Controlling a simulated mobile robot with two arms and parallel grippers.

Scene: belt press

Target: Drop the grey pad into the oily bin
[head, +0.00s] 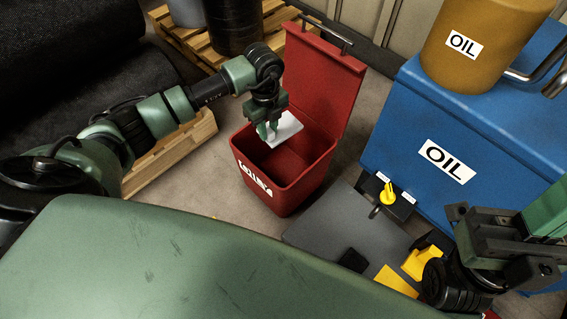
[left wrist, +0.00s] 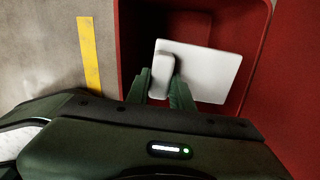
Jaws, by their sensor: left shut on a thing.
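The pale grey pad (head: 284,128) hangs over the open mouth of the red bin (head: 277,193). My left gripper (head: 267,130) is shut on the pad and holds it tilted, at about rim height. In the left wrist view the flat pad (left wrist: 207,72) and a thicker pale part of it show at my left fingertips (left wrist: 160,84), with the red bin wall (left wrist: 258,50) around them. The bin's lid (head: 327,82) stands raised at the back.
A blue OIL tank (head: 415,125) with an orange OIL drum (head: 470,45) on top stands at the right. A wooden pallet (head: 172,155) lies left of the bin. A yellow valve handle (head: 387,194) and grey plate (head: 345,235) lie front right. My green body fills the foreground.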

